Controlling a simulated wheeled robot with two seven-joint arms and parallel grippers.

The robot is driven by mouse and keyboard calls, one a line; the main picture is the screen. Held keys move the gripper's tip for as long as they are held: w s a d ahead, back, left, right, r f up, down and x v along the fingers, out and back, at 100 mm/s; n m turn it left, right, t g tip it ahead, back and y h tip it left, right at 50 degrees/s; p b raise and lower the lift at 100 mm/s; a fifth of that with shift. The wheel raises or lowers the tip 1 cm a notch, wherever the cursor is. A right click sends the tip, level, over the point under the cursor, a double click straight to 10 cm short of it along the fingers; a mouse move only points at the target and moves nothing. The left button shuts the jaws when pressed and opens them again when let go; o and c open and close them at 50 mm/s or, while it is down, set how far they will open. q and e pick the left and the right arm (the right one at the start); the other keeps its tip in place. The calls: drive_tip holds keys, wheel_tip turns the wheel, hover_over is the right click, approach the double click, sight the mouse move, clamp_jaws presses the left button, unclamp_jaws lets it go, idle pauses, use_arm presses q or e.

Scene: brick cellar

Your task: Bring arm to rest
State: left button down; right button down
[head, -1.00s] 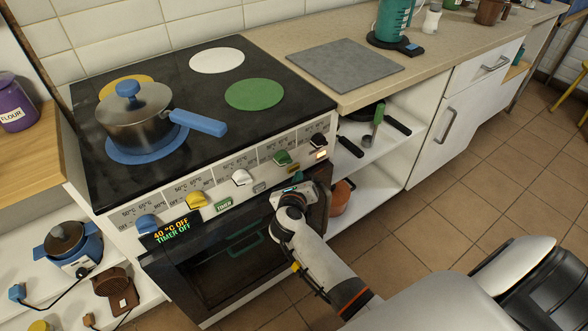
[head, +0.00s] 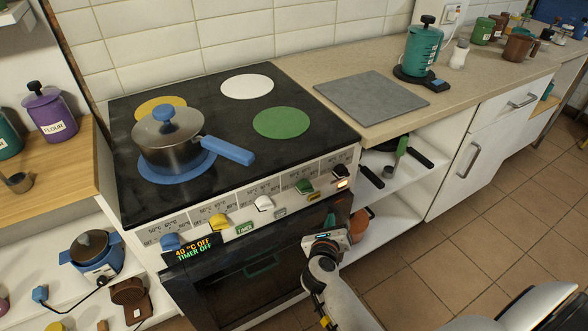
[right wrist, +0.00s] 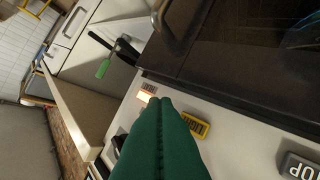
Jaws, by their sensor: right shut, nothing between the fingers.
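My right gripper (head: 326,238) is in front of the stove (head: 330,122), low at the right end of its front, below the knob row. In the right wrist view its two green fingers (right wrist: 160,104) are pressed together with nothing between them. They overlap part of the pale control panel in that view; I cannot tell whether they touch it. My right arm (head: 345,300) reaches up from the bottom edge of the head view. My left arm and gripper are not in view.
A grey pot (head: 172,140) with a blue handle stands on the blue hob. The stove display (head: 194,246) reads 40 °C OFF, TIMER OFF. An open shelf (head: 385,215) with pans is right of the stove. The tiled floor (head: 460,245) at right is clear.

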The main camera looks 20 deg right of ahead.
drive_tip(key=s+a+f+n+y+p, duration=0.1)
drive_tip(key=s+a+f+n+y, duration=0.25)
drive_tip(key=f+n, duration=0.5)
drive_tip(key=s+a+f+n+y+p, duration=0.1)
drive_tip(key=s+a+f+n+y, duration=0.3)
drive_tip(key=f+n, duration=0.5)
drive_tip(key=s+a+f+n+y, duration=0.25)
drive_tip(key=s+f+n, duration=0.35)
drive_tip(key=n, duration=0.4)
drive_tip(key=s+d+f+n+g, duration=0.1)
drive_tip(key=s+f+n+g, duration=0.4)
drive_tip(key=s, duration=0.9)
drive_tip(key=s+d+f+n+g+p, duration=0.1)
drive_tip(key=s+f+n+g, duration=0.4)
drive_tip(key=s, duration=0.9)
wheel_tip(320, 180, down, 4)
drive_tip(key=n, duration=0.3)
drive_tip(key=shift+h, duration=0.4)
